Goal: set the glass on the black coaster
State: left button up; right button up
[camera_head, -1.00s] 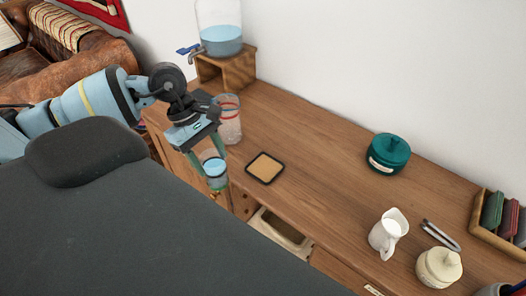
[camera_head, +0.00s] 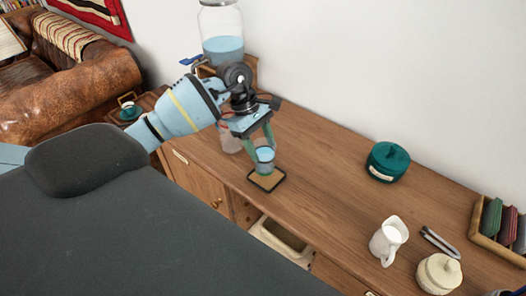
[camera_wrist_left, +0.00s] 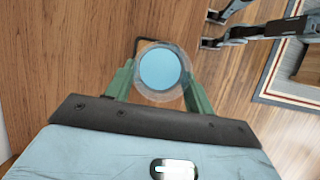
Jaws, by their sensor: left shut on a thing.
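The glass (camera_head: 265,158), clear with blue water, is held upright between the green fingers of my left gripper (camera_head: 264,150). In the left wrist view the glass (camera_wrist_left: 160,68) sits between the fingertips, seen from above. The coaster (camera_head: 266,182), a square with a black rim and tan centre, lies on the wooden cabinet top directly below the glass. The glass's base overlaps the coaster's back part in the head view; I cannot tell whether they touch. In the wrist view only a bit of dark coaster rim shows behind the glass.
A clear jar (camera_head: 229,141) stands behind my left gripper, and a water dispenser (camera_head: 222,48) stands further back. A teal pot (camera_head: 387,162), white pitcher (camera_head: 388,241), tongs (camera_head: 440,242) and cream pot (camera_head: 438,274) stand to the right. The cabinet top right of the coaster is clear.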

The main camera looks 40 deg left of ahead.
aim_at(263, 152)
pick_arm(q)
jog(key=shift+w+d, duration=0.1)
jog(key=shift+w, duration=0.15)
jog(key=f, duration=0.2)
jog(key=shift+w+d+f+p, duration=0.1)
jog(key=shift+w+f+p, duration=0.1)
jog(key=shift+f+p, duration=0.15)
jog(key=shift+f, duration=0.3)
pick_arm(e)
jog(key=shift+w+r, duration=0.35)
jog(key=shift+r, duration=0.1)
pick_arm(q)
jog(key=shift+f, duration=0.1)
jog(key=shift+f, duration=0.1)
jog(key=o, duration=1.1)
jog(key=shift+f, duration=0.15)
jog(key=o, duration=0.5)
jog(key=shift+c, duration=0.2)
